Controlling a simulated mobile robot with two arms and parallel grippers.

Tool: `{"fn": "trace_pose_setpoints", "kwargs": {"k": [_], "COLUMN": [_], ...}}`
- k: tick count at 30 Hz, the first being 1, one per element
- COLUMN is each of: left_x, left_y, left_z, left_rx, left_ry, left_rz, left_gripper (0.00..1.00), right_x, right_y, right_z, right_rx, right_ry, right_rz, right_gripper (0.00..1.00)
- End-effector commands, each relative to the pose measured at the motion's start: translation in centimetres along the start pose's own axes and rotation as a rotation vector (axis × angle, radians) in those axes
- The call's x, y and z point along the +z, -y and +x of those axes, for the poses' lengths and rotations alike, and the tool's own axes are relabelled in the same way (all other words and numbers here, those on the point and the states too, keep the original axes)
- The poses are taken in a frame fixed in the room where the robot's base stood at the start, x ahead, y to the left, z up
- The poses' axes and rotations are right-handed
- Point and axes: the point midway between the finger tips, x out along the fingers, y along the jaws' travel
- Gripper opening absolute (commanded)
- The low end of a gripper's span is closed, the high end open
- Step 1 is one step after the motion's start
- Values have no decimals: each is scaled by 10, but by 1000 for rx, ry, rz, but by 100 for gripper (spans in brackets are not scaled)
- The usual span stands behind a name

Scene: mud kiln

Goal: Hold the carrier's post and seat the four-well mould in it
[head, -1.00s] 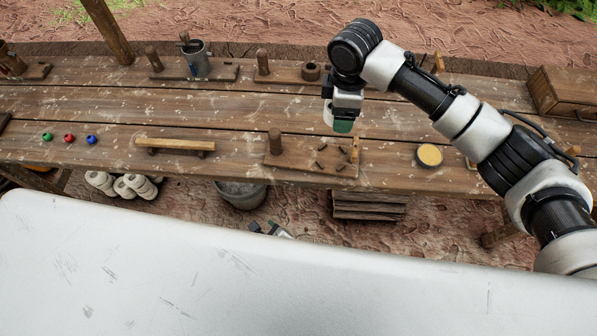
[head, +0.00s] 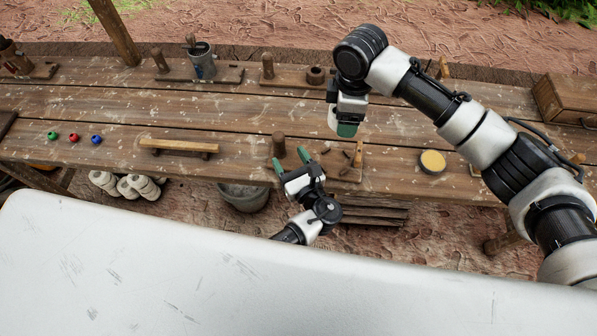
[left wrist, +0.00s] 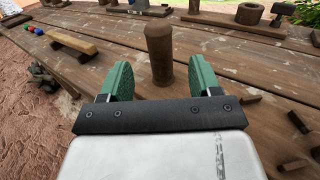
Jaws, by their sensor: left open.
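The carrier is a flat wooden board (head: 337,168) with an upright round post (head: 278,143) at its left end and short pegs. My left gripper (head: 291,161) is open, low at the front of the carrier beside the post. In the left wrist view, the post (left wrist: 159,54) stands ahead between the green fingers, apart from both. My right gripper (head: 346,129) points down above and behind the carrier's right part; its jaw gap is hidden. No four-well mould can be picked out for certain. A light wooden bar (head: 178,145) on two dark supports lies left of the carrier.
A yellow-topped round dish (head: 432,162) stands right of the carrier. Green, red and blue balls (head: 74,137) lie at the left. A metal can (head: 202,62) and a posted board with a ring (head: 315,75) stand behind. A wooden box (head: 565,100) is at back right.

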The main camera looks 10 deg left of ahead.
Motion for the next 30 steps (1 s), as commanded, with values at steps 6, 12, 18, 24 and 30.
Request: {"fn": "trace_pose_setpoints", "kwargs": {"k": [6,12,18,24,30], "left_x": [0,0,0,0,0], "left_y": [0,0,0,0,0], "left_z": [40,59,64,64,64], "left_rx": [1,0,0,0,0], "left_ry": [1,0,-2,-2,-2], "left_rz": [-1,-1,-1,-1,-1], "left_gripper": [63,63,63,58,28], "right_x": [0,0,0,0,0], "right_y": [0,0,0,0,0], "right_z": [0,-1,-1,0,0], "right_rx": [1,1,1,1,1], "right_ry": [-1,-1,-1,-1,-1], "right_rz": [0,0,0,0,0], "right_gripper": [43,43,43,43,43]}}
